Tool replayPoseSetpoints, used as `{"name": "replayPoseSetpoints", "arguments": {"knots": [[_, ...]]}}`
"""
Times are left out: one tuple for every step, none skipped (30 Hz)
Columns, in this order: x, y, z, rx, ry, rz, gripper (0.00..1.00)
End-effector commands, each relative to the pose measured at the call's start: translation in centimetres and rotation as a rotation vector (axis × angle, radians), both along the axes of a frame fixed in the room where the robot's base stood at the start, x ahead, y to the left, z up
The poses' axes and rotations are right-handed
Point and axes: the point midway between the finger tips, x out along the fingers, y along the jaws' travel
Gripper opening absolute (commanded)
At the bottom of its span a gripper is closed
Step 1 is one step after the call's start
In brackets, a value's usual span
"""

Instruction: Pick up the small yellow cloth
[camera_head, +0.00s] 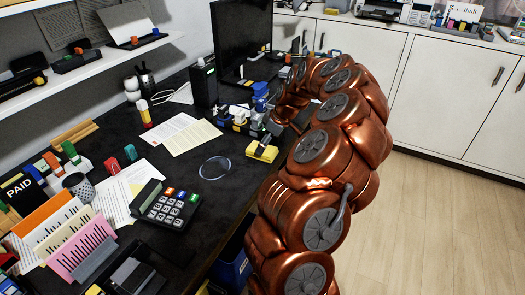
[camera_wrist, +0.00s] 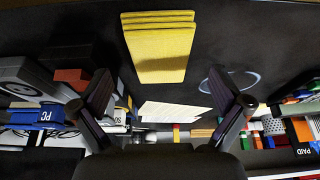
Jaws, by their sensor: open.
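The small yellow cloth (camera_head: 263,151) lies folded on the dark desk (camera_head: 225,212), near its right edge in the head view. In the wrist view the cloth (camera_wrist: 159,45) is at the top centre, with several stacked layers showing. My gripper (camera_wrist: 166,105) is open and empty, its two fingers spread to the left and right below the cloth in that view. The cloth is not between the fingertips. In the head view my arm reaches over the desk edge, and its end is hard to make out among the objects behind the cloth.
Papers (camera_head: 182,134) and a calculator (camera_head: 166,204) lie farther left. The desk just in front of the cloth is clear.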

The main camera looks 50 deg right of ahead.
Motion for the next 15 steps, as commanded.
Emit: {"name": "replayPoseSetpoints", "arguments": {"knots": [[0.4, 0.2, -0.6, 0.002, 0.004, 0.001, 1.00], [0.5, 0.2, -1.1, 0.001, 0.002, 0.001, 1.00], [0.7, 0.3, -1.6, 0.000, 0.002, 0.000, 1.00], [0.8, 0.3, -1.9, 0.000, 0.002, 0.000, 1.00], [0.9, 0.3, -2.1, 0.000, 0.002, 0.000, 1.00], [1.0, 0.4, -2.4, 0.001, 0.001, 0.000, 1.00], [1.1, 0.4, -2.5, 0.000, 0.001, 0.000, 1.00], [1.1, 0.4, -2.5, 0.000, 0.000, 0.000, 1.00], [1.1, 0.4, -2.5, -0.001, 0.000, 0.000, 1.00], [1.1, 0.4, -2.5, -0.001, 0.000, 0.000, 1.00], [1.1, 0.4, -2.5, -0.002, -0.001, -0.001, 1.00], [1.1, 0.4, -2.5, -0.002, -0.001, -0.001, 1.00], [1.1, 0.4, -2.5, -0.002, -0.001, -0.001, 1.00], [1.1, 0.4, -2.5, -0.002, -0.001, -0.001, 1.00], [1.1, 0.4, -2.5, -0.001, -0.002, -0.001, 1.00]]}}
